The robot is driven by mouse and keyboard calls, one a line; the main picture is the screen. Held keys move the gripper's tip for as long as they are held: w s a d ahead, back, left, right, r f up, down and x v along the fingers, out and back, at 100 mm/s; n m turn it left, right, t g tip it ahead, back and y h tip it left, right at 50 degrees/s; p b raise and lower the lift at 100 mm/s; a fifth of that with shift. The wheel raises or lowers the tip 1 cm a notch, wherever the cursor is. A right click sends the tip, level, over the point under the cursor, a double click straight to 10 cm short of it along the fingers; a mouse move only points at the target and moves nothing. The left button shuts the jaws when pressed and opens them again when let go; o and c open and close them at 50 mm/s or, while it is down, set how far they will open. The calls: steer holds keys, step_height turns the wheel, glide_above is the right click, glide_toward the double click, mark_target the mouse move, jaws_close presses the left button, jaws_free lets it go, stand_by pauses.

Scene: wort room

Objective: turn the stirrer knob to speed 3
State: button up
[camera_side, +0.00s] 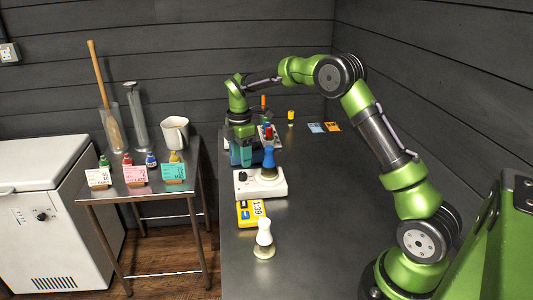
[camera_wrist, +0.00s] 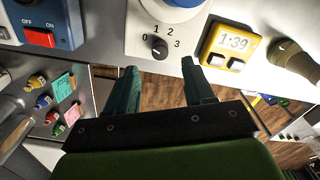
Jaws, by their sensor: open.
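The white stirrer (camera_side: 268,190) stands on the dark bench with a blue-topped vessel (camera_side: 268,160) on it. I cannot tell which mark the knob points to. My gripper (camera_wrist: 160,78) is open and empty. In the wrist view its two dark green fingers lie to either side below the knob, apart from it.
A yellow timer (camera_side: 246,216) reading 1:39 sits beside the stirrer, with a white-topped vessel (camera_side: 264,240) in front. A blue unit (camera_wrist: 42,12) with a red off/on switch (camera_wrist: 38,38) is on the stirrer's other side. The bench to the right (camera_side: 330,190) is clear.

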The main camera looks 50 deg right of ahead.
mark_target(242, 173)
step_height(242, 173, down, 6)
steer(key=shift+f, duration=0.1)
steer(key=shift+c, duration=0.3)
jaws_close()
